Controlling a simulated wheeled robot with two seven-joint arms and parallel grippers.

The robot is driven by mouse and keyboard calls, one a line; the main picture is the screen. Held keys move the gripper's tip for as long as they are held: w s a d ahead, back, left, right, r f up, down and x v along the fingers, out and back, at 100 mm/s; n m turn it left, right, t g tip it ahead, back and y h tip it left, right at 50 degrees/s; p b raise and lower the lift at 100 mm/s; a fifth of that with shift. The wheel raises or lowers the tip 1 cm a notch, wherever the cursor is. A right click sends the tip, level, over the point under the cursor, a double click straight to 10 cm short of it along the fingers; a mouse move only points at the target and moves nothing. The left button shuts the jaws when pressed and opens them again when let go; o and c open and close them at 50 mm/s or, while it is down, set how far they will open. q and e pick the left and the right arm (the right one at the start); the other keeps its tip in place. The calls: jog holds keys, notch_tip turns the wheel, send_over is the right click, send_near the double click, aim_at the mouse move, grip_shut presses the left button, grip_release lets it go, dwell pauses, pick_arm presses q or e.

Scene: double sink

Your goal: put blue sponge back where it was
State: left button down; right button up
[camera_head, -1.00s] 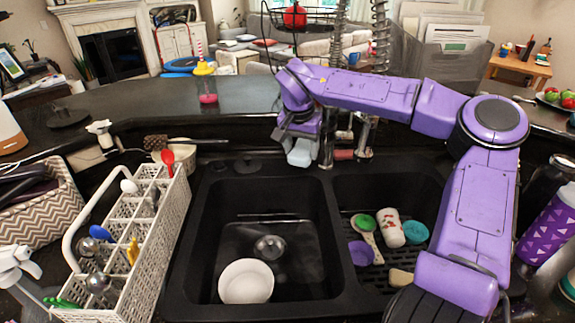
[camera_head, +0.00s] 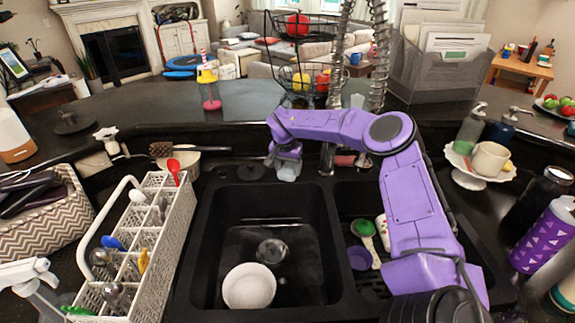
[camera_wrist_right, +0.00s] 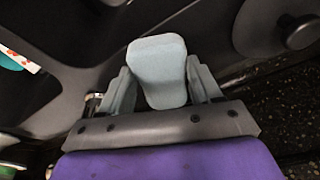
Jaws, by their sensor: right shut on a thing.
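The pale blue sponge (camera_wrist_right: 158,72) stands out between the two grey fingers of my right gripper in the right wrist view. My right gripper (camera_wrist_right: 160,90) is shut on it. In the head view my right gripper (camera_head: 286,168) points down over the back ledge of the double sink, behind the divider and left of the faucet. The pale tip below it there is too small to tell sponge from fingers. I cannot tell whether the sponge touches the ledge. My left gripper is not in view.
A white bowl (camera_head: 249,287) lies in the left basin. A green brush (camera_head: 366,235) and a purple cup (camera_head: 359,258) are in the right basin. A white cutlery caddy (camera_head: 150,235) stands at left. A wooden-ended brush (camera_head: 163,149) lies behind the sink. The faucet (camera_head: 328,157) stands close right.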

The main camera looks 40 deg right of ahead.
jog(key=shift+f, duration=0.15)
jog(key=o, duration=1.3)
jog(key=shift+r, duration=0.4)
jog(key=b+v, duration=0.1)
jog(key=v, duration=1)
jog(key=shift+s+a+r+b, duration=0.1)
jog(key=shift+a+r+b, duration=0.1)
jog(key=shift+r+b, duration=0.15)
